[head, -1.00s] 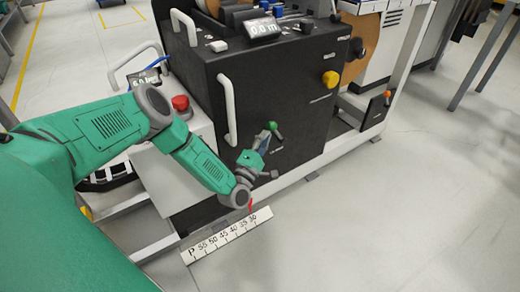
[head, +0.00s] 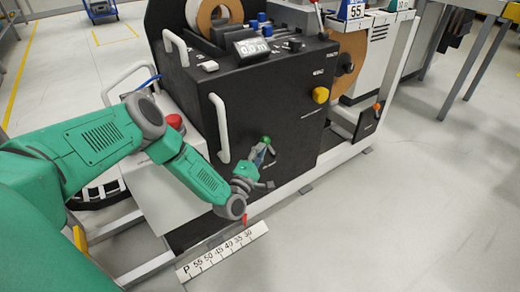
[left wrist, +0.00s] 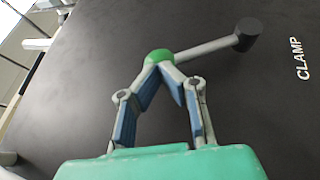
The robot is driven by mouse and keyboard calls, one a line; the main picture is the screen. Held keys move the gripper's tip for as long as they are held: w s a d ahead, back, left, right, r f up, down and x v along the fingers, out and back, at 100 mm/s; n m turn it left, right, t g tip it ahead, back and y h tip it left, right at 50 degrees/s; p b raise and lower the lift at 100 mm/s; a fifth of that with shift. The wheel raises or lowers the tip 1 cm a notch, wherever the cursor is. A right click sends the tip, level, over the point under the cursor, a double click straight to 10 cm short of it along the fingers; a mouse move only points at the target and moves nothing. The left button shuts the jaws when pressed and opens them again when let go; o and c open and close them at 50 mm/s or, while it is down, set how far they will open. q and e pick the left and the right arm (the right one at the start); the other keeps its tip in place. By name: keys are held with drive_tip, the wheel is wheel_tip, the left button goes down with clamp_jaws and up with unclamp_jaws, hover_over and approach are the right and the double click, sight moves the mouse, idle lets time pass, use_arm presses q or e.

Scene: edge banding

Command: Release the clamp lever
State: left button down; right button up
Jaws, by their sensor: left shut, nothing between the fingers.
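The clamp lever has a green ball knob (head: 266,139) low on the black front panel of the machine. In the left wrist view the green knob (left wrist: 158,57) sits on a grey rod that runs up and right to a dark round hub (left wrist: 247,33), beside the word CLAMP. My left gripper (head: 262,149) is at the knob. In the left wrist view its fingertips (left wrist: 157,70) come together just below the knob, in front of its lower edge; I cannot tell whether they touch it. The fingers are shut with nothing between them. My right gripper is not in view.
A white scale (head: 222,250) with a red pointer (head: 244,220) lies low in front of the machine. A white handle (head: 219,128), a yellow knob (head: 320,95) and a red button (head: 174,121) stick out nearby. The floor at right is clear.

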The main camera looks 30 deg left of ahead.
use_arm(q)
drive_tip(key=r+p, duration=0.1)
drive_tip(key=m+g+p, duration=0.3)
drive_tip(key=g+p, duration=0.3)
approach(281, 133)
wheel_tip(281, 133, up, 2)
drive_tip(key=w, duration=0.2)
drive_tip(key=shift+w+d+r+m+g+h, duration=0.15)
drive_tip(key=shift+w+d+m+g+h, duration=0.2)
drive_tip(key=shift+w+d+g, duration=0.4)
drive_tip(key=shift+w+b, duration=0.3)
drive_tip(key=shift+w+d+f+b, duration=0.2)
drive_tip(key=shift+w+b, duration=0.2)
drive_tip(key=shift+w, duration=0.15)
drive_tip(key=shift+w+d+f+b, duration=0.1)
drive_tip(key=shift+w+d+b, duration=0.1)
drive_tip(key=shift+w+b, duration=0.25)
drive_tip(key=shift+w+d, duration=0.1)
drive_tip(key=shift+w, duration=0.05)
drive_tip(key=shift+r, duration=0.15)
